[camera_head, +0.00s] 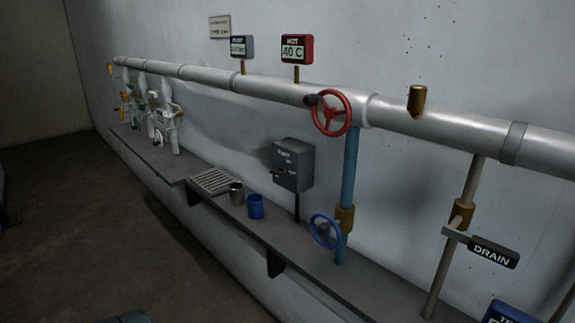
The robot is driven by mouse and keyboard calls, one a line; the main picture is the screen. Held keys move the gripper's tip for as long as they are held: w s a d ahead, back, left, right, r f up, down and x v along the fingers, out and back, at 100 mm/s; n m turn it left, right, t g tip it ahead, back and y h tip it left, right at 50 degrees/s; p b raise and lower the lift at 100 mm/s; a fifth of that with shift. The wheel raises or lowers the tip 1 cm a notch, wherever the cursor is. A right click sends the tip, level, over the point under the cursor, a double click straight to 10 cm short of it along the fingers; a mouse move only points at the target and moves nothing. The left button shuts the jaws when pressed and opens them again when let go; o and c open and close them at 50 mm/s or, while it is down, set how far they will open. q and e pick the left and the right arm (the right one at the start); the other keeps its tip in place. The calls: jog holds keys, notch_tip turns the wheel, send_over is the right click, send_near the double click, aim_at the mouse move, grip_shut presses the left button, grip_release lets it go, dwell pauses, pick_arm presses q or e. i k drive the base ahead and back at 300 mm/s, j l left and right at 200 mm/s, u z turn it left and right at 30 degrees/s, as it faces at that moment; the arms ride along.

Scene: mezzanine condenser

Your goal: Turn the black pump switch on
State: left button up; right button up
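The pump switch (293,165) is a dark grey box on the wall, right of the middle of the head view, above the shelf. White lettering on its front appears to read PUMP. A small dark lever or knob shows at its lower left front; its on or off position is too small to tell. A thin dark rod runs down from the box to the shelf. Neither of my grippers can be made out in this view, and nothing touches the switch.
A grey shelf (225,209) holds a blue cup (255,206), a metal cup (237,194) and a slatted tray (211,181). A red handwheel (332,113), a blue handwheel (325,230) and a DRAIN lever (493,252) stick out nearby. Open floor (90,230) lies left.

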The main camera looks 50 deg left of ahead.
aim_at(279, 172)
jog(key=u, duration=1.45)
